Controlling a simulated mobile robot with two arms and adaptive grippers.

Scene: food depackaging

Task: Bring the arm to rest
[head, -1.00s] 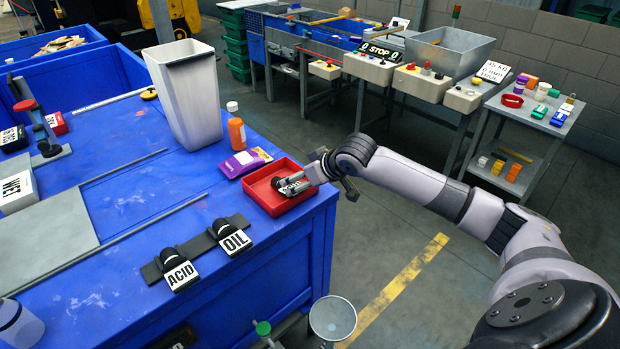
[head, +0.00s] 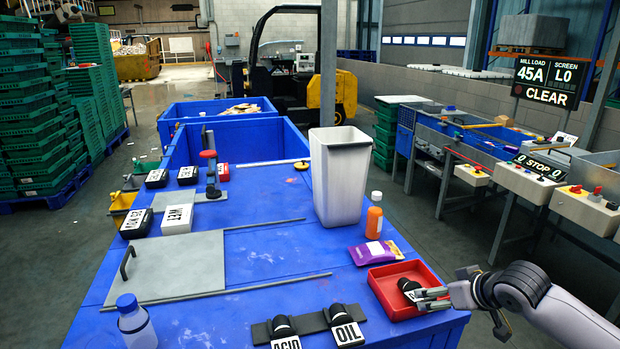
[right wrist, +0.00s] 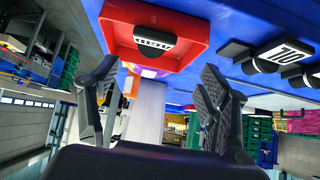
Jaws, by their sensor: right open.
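My right gripper (head: 432,299) is at the right side of the red tray (head: 384,302), its arm coming in from the right. In the right wrist view the two fingers (right wrist: 160,95) stand wide apart with nothing between them. A black item with a white label (head: 408,287) lies in the tray, just beyond the fingertips. It also shows in the right wrist view (right wrist: 155,40), inside the tray (right wrist: 113,32) and apart from the fingers. My left gripper is not in view.
The blue table (head: 240,268) holds a tall white bin (head: 340,185), an orange bottle (head: 374,222), a purple packet (head: 374,252) and the ACID (head: 284,332) and OIL (head: 345,325) pieces. A console with a STOP sign (head: 540,168) stands at the right. Open floor lies between.

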